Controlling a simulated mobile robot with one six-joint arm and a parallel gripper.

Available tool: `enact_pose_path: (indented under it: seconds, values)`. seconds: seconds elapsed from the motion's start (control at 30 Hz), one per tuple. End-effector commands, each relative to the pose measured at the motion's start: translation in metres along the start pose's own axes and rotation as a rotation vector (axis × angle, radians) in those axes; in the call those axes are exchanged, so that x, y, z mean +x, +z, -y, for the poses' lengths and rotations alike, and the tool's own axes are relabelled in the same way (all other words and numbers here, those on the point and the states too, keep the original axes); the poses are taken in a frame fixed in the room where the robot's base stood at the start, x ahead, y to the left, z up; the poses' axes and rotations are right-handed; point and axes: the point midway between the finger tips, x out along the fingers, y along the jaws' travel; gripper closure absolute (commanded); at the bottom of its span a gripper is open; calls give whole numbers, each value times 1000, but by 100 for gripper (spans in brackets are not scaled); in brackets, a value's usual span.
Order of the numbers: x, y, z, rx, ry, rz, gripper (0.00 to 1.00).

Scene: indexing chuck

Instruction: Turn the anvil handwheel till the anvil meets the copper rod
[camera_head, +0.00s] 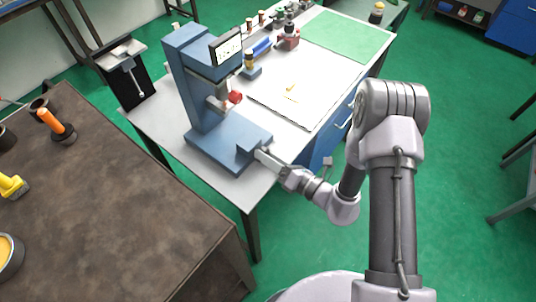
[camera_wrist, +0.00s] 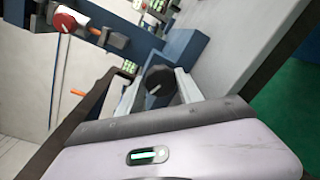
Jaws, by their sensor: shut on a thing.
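A blue machine (camera_head: 190,85) with a column, a head and a wide base stands on the white bench. My gripper (camera_head: 262,154) is at this block. In the wrist view, a round dark handwheel (camera_wrist: 159,80) with a pale mark on its face sits between the two fingers of my gripper (camera_wrist: 158,88), which is shut on it. The handwheel is hidden by my gripper in the head view. I cannot clearly make out the anvil or the copper rod, nor whether they touch.
A red knob (camera_head: 235,98) is on the machine; it also shows in the wrist view (camera_wrist: 63,22). A white board (camera_head: 290,92) and a green mat (camera_head: 345,38) lie on the bench behind. A brown table (camera_head: 110,200) with tools stands at left.

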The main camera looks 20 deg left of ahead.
Motion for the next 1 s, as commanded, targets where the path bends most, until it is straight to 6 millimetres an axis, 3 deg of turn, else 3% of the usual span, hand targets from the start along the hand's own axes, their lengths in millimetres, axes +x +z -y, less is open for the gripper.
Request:
enact_pose_path:
  seconds: [0.53,0.57,0.63,1.0]
  values:
    - [0,-1,1,21,-1,-3,98]
    - [0,-1,1,21,-1,-3,51]
    - [0,-1,1,21,-1,-3,38]
    - [0,0,0,19,0,-2,36]
